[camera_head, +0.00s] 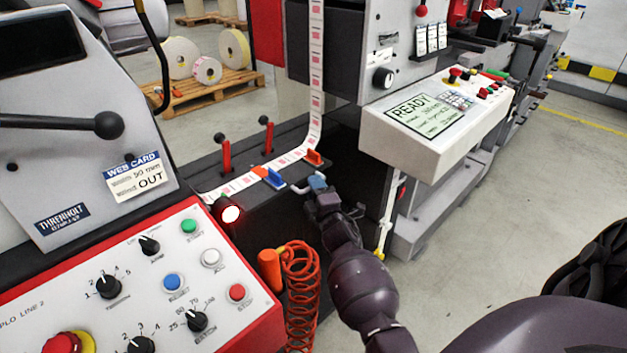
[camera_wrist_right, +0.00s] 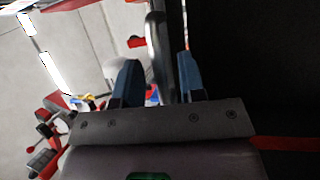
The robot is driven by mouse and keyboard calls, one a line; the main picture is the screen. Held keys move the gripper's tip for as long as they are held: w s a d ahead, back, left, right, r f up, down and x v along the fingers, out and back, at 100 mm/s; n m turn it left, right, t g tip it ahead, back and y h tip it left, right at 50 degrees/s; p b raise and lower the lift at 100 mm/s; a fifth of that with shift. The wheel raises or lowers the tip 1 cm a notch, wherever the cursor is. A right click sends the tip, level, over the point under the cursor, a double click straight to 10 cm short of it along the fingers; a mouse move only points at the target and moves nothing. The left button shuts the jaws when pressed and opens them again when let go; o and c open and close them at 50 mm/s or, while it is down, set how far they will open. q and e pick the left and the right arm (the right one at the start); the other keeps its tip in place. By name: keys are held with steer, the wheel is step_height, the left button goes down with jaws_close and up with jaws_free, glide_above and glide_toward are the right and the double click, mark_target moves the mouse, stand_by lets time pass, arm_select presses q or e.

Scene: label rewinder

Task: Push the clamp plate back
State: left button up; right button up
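My right gripper (camera_head: 316,182) is at the right end of the dark splice table (camera_head: 250,205), beside a small pale curved handle (camera_head: 297,190). In the right wrist view, its two blue fingers (camera_wrist_right: 158,80) stand apart on either side of a grey bar (camera_wrist_right: 159,45). A gap shows between the left finger and the bar, so the gripper is not shut on it. I cannot tell for sure which part is the clamp plate; the bar and handle may belong to it. My left gripper is not in view.
A printed label web (camera_head: 235,185) crosses the table and rises. Two red levers (camera_head: 226,152) stand behind it, with small blue (camera_head: 273,179) and red (camera_head: 314,157) blocks beside it. A control panel (camera_head: 130,270) fills the lower left; an orange coiled hose (camera_head: 301,290) hangs near my right arm.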

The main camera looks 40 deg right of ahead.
steer(key=shift+w+d, duration=0.15)
steer(key=shift+w, duration=0.3)
steer(key=shift+r, duration=0.1)
steer(key=c, duration=0.6)
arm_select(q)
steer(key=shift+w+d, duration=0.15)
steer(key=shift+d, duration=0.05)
arm_select(e)
jaws_close()
